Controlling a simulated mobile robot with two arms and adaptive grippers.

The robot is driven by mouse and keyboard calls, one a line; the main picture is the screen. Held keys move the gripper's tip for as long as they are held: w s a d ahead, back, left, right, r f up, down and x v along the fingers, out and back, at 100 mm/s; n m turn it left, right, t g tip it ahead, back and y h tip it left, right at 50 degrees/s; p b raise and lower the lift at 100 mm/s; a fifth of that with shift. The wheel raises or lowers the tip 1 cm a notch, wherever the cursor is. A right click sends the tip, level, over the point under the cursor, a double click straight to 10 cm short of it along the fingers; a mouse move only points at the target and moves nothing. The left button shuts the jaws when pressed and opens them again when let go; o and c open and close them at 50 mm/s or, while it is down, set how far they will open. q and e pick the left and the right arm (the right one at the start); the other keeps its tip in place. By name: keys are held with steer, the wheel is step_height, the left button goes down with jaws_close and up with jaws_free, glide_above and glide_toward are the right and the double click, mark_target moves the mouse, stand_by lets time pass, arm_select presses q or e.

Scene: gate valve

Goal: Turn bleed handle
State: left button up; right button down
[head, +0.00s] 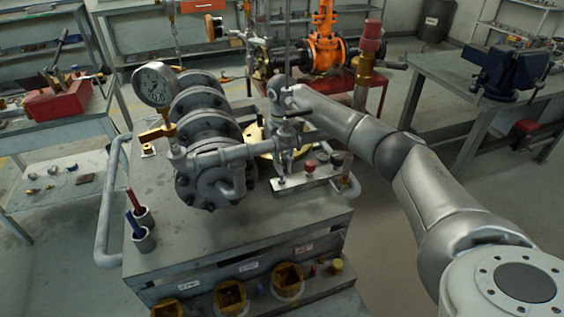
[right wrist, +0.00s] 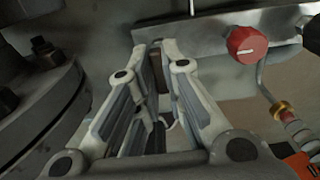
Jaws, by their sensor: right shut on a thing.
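My right gripper (head: 284,150) points down beside the grey flanged valve body (head: 207,125), at the left end of a small metal bracket. In the right wrist view its two fingers (right wrist: 155,48) are close together at the tips, shut on a narrow dark brown piece (right wrist: 158,72), which I take to be the bleed handle. Most of that piece is hidden between the fingers. In the head view the gripper itself hides the grip. My left gripper is not in view.
The bracket (head: 305,179) carries a red knob (head: 310,166), which also shows in the right wrist view (right wrist: 247,44). A pressure gauge (head: 154,84) stands at the left of the valve. Cups with red and blue tools (head: 144,240) stand at the bench's left edge.

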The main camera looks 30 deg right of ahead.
steer(key=n, duration=0.3)
steer(key=shift+r+n, duration=0.1)
steer(key=shift+n, duration=0.3)
steer(key=n, duration=0.4)
steer(key=shift+n, duration=0.3)
steer(key=n+b, duration=0.1)
steer(key=n, duration=0.3)
steer(key=shift+w+n, duration=0.1)
steer(key=shift+n, duration=1.9)
steer(key=c, duration=1.5)
jaws_free()
steer(key=shift+c, duration=0.2)
step_height(320, 180, up, 12)
